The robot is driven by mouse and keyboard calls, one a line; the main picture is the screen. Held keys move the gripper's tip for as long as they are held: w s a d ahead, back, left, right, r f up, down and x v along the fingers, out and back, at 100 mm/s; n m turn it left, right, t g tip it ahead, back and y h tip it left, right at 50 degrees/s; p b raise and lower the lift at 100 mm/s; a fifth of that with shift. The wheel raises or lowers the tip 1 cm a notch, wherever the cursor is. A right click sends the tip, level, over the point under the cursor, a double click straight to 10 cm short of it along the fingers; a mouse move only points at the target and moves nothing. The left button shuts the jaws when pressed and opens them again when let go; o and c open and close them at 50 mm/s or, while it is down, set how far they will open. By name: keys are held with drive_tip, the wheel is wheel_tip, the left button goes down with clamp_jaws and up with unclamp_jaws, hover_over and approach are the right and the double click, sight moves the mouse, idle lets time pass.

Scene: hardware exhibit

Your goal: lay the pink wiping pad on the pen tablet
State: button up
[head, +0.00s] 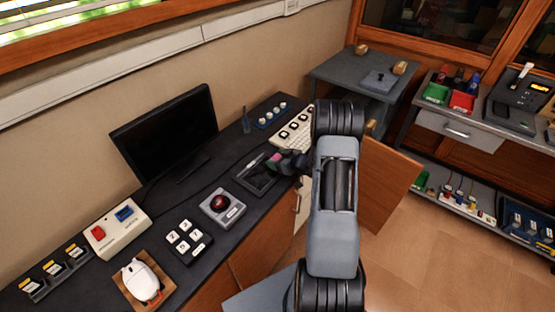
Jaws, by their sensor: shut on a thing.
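The pen tablet (256,181) is a dark flat slab on the black desk, with a light pen lying along its far left side. The pink wiping pad (275,157) shows as a small pink patch at the tip of my gripper (279,162). My gripper is shut on the pad, at the tablet's right end. My arm comes in from the right and the gripper hides most of the pad. I cannot tell whether the pad touches the tablet or is held above it.
A trackball (222,206) sits left of the tablet, and a white keyboard (292,134) lies behind the gripper to the right. A monitor (166,137) stands at the back. A small keypad (187,241) and a white mouse (142,280) are nearer left.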

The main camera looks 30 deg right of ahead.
drive_tip(key=shift+f, duration=0.2)
drive_tip(key=o, duration=0.9)
drive_tip(key=shift+r, duration=0.1)
